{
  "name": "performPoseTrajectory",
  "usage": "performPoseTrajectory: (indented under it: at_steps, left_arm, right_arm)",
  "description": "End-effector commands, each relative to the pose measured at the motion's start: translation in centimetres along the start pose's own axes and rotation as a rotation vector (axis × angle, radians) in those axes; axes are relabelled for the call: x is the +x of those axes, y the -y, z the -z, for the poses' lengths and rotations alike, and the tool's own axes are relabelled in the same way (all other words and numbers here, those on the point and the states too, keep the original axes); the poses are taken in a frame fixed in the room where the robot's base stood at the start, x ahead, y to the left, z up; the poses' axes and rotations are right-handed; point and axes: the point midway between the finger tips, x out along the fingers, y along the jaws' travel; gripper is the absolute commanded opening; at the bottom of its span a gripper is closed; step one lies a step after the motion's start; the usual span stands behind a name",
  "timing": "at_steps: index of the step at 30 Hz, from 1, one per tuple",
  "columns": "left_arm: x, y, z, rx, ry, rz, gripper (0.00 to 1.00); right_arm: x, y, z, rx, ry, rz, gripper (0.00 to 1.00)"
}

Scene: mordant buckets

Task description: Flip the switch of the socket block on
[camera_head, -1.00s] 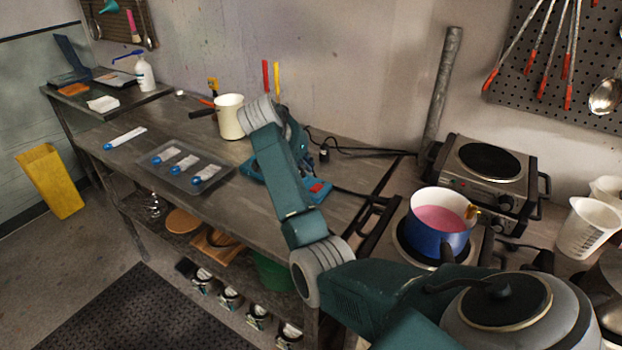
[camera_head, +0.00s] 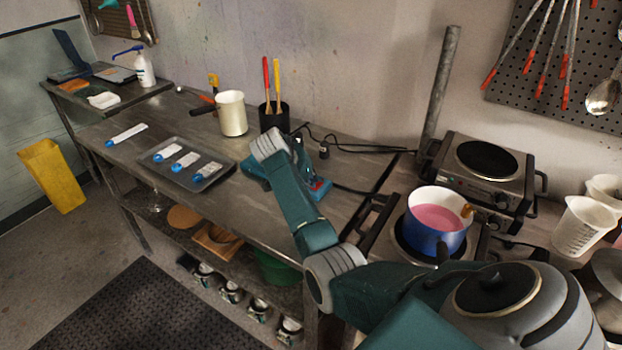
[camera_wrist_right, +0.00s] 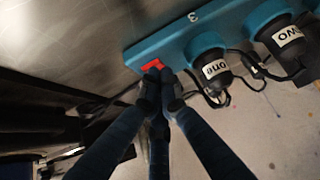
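The teal socket block (camera_head: 322,194) lies on the workbench, partly hidden behind my right arm in the head view. In the right wrist view the block (camera_wrist_right: 172,47) crosses the top, with plugs labelled "one" (camera_wrist_right: 212,68) and "two" (camera_wrist_right: 286,38). Its red switch (camera_wrist_right: 152,64) is at the block's left end; whether it is on or off cannot be told. My right gripper (camera_wrist_right: 160,76) has its fingertips together, empty, at the switch's lower edge; contact is unclear. In the head view my wrist hides the fingertips. My left gripper is not in view.
A blue pot of pink liquid (camera_head: 437,240) stands on a hot plate to the right. A black holder (camera_head: 273,117) and white pot (camera_head: 232,114) stand behind my wrist. A tray (camera_head: 166,176) lies on the left. Cables (camera_head: 350,149) run behind the block.

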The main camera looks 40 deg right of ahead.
Motion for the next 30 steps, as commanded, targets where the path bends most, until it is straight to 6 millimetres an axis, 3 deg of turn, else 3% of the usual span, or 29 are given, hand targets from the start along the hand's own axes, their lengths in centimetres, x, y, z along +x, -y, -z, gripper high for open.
performPoseTrajectory:
  at_steps: [1, 21, 30]
  left_arm:
    - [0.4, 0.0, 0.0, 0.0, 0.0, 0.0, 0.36]
    - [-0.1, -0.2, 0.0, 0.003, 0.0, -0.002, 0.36]
    - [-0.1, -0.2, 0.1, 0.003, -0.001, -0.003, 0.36]
  right_arm:
    - [0.6, -0.1, -1.2, -0.007, -0.021, -0.004, 0.0]
    - [0.5, 0.0, 0.9, -0.002, -0.033, -0.002, 0.0]
    - [0.5, 0.0, 1.0, -0.002, -0.033, -0.002, 0.0]
